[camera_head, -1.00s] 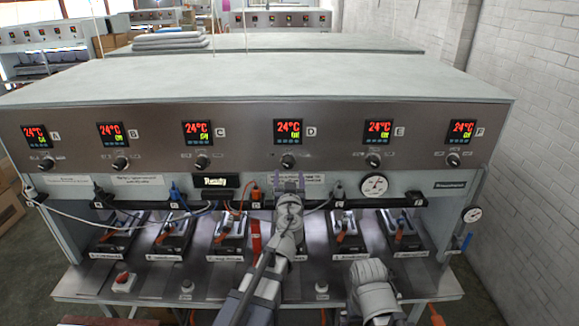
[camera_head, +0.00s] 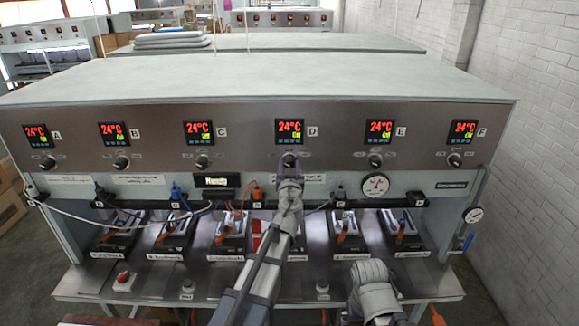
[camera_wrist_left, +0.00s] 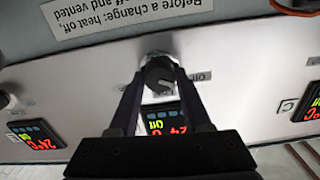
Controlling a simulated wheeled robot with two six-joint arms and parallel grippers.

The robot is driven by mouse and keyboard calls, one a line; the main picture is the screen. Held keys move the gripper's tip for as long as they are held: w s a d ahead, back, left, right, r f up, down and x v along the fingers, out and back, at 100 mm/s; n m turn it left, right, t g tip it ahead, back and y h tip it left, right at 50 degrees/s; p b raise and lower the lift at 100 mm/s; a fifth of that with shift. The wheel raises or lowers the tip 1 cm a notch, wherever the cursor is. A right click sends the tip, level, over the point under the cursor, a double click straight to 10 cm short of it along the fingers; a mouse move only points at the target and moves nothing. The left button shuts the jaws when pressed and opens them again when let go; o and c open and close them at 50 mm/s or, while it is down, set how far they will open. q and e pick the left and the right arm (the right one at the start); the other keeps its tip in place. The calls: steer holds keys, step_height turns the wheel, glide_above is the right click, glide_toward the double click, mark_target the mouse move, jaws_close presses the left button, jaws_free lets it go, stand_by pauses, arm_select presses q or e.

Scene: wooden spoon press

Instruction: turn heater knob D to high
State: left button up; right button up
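Heater knob D (camera_head: 289,160) is a small dark round knob below the display D (camera_head: 289,131), which reads 24°C in red. My left gripper (camera_head: 291,168) is at knob D from below, its fingers pointing up at the panel. In the left wrist view the knob (camera_wrist_left: 159,73) sits between the two fingertips (camera_wrist_left: 160,80), with a finger on each side. The fingers look apart; I cannot tell whether they touch the knob. My right gripper's fingers do not show; only part of my right arm does.
Similar knobs C (camera_head: 202,162) and E (camera_head: 375,161) flank D on the same panel. Below are a round gauge (camera_head: 375,185), a dark rail (camera_head: 360,203) with cables and plugs, and several presses on the bench. The panel surface around knob D is otherwise clear.

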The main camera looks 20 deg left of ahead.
arm_select(q)
jaws_close()
steer(key=shift+m, duration=0.4)
steer(key=m, duration=0.9)
steer(key=shift+d+m, duration=0.1)
steer(key=shift+m, duration=0.2)
steer(key=m, duration=0.7)
steer(key=shift+f, duration=0.2)
steer(key=m, duration=0.6)
steer(key=shift+f+m, duration=0.1)
steer(key=shift+m, duration=0.3)
